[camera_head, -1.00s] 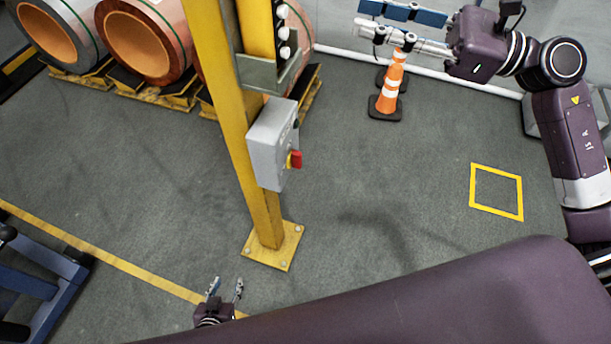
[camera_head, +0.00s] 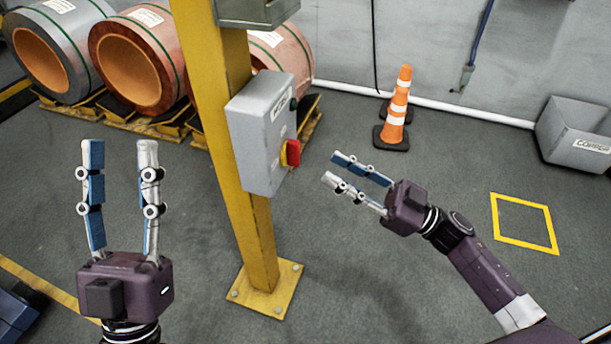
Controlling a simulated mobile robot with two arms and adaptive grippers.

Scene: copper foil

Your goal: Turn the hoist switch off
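The hoist switch is a red rotary handle on a yellow plate (camera_head: 291,153), on the right-hand face of a grey control box (camera_head: 258,140). The box is fixed to a yellow post (camera_head: 222,80). My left gripper (camera_head: 120,148) is open and empty, left of the post, with its fingers pointing up in the picture. My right gripper (camera_head: 335,168) is open and empty, right of the box. Its fingers point left toward the switch, with a gap between them and the handle. The exact angle of the handle is hard to tell.
Copper coils (camera_head: 130,60) lie on yellow-and-black cradles at the back left. Orange cones (camera_head: 397,110) stand by the wall, with a grey bin (camera_head: 577,135) at the right. A yellow square (camera_head: 524,222) marks the floor. The post's base plate (camera_head: 265,290) is bolted down.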

